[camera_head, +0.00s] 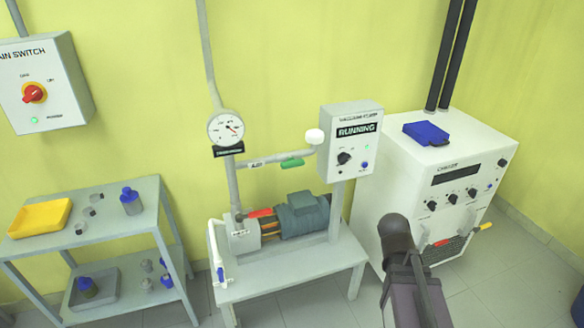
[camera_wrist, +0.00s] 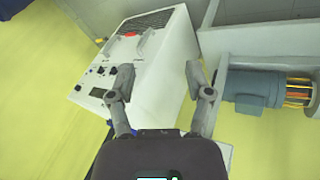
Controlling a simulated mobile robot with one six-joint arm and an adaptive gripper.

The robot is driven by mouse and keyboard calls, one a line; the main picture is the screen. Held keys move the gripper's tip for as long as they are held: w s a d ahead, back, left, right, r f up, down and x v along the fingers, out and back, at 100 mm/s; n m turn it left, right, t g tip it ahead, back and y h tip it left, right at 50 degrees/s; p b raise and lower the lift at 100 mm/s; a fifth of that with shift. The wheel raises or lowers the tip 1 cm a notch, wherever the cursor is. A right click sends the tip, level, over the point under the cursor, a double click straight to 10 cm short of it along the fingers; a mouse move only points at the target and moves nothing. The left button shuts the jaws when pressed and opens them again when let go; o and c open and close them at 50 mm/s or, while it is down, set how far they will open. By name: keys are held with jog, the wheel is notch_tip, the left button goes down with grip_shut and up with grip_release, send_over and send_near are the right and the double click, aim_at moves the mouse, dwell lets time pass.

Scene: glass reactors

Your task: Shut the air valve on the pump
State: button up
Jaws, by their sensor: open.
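The pump (camera_head: 300,215) stands on a grey bench, with a blue-grey motor and a red handle (camera_head: 260,213) on top. Above it, a horizontal pipe carries a green lever (camera_head: 292,163) beside a small label too blurred to read for sure. The lever lies roughly along the pipe. In the wrist view the pump motor (camera_wrist: 255,90) is at the right and the green lever is not seen. My gripper (camera_wrist: 160,73) is open and empty, with the white chiller behind its fingers. In the head view my dark arm is at the lower right, apart from the pump; its fingers cannot be made out.
A control box (camera_head: 352,140) reading RUNNING stands right of the pipe. A gauge (camera_head: 226,128) sits on the upright pipe. The chiller (camera_head: 440,180) stands at the right, a shelf table (camera_head: 95,230) at the left, and a main switch box (camera_head: 45,85) on the wall.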

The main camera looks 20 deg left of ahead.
jog(key=w+a+r+n+t+h+b, duration=0.1)
jog(key=w+a+r+n+t, duration=0.25)
jog(key=w+a, duration=0.2)
jog(key=n+t+y+b, duration=0.3)
jog(key=n+t+y, duration=0.65)
jog(key=n, duration=0.45)
send_near(292, 166)
jog(key=s, duration=0.3)
jog(key=shift+w+f+t+h, duration=0.15)
jog(key=shift+f+t+h, duration=0.15)
jog(key=shift+h, duration=0.15)
jog(key=shift+w, duration=0.1)
jog(key=x, duration=1.3)
jog(key=shift+w, duration=0.35)
grip_shut()
